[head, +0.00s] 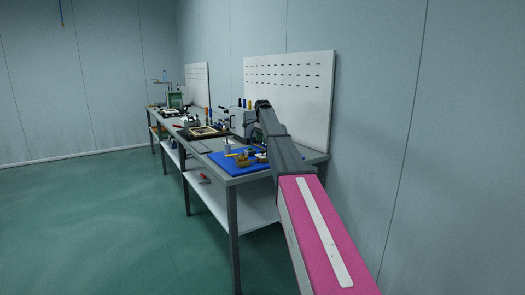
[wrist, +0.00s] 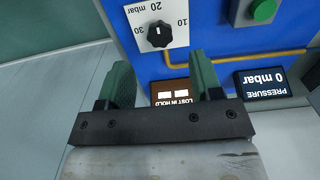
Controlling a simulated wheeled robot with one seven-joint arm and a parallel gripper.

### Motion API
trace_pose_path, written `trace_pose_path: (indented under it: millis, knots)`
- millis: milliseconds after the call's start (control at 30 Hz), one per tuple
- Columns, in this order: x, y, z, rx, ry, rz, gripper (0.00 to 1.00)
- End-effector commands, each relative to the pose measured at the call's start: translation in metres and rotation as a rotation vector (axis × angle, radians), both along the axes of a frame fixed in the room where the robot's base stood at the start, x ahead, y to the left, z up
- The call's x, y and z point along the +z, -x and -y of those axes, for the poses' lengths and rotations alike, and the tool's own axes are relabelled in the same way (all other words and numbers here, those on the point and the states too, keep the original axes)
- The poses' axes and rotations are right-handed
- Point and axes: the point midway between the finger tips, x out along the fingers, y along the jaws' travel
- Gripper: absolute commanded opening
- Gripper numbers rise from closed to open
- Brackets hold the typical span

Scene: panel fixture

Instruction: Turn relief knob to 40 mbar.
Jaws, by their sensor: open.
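In the wrist view, the relief knob (wrist: 160,35) is black and round with a white pointer mark. It sits on a white dial plate (wrist: 136,18) whose upside-down labels read 10, 20 mbar and 30. The mark points up in the picture, toward the 20 label; no 40 label shows. My gripper (wrist: 161,66) is open, with its two green fingers spread below the knob in the picture. Nothing shows between the fingertips, and the knob looks apart from them. In the head view my arm reaches over the bench, and I cannot make out the knob.
The floor left is clear.

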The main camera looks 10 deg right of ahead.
Motion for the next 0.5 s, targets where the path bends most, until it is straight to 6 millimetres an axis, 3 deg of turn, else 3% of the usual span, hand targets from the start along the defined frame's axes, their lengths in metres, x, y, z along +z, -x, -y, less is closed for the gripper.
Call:
trace_pose_path:
  millis: [233,500]
  knots:
    - [-0.044,0.001,0.0,0.001,0.0,-0.001,0.59]
    - [-0.059,0.0,0.0,0.001,0.0,0.0,0.59]
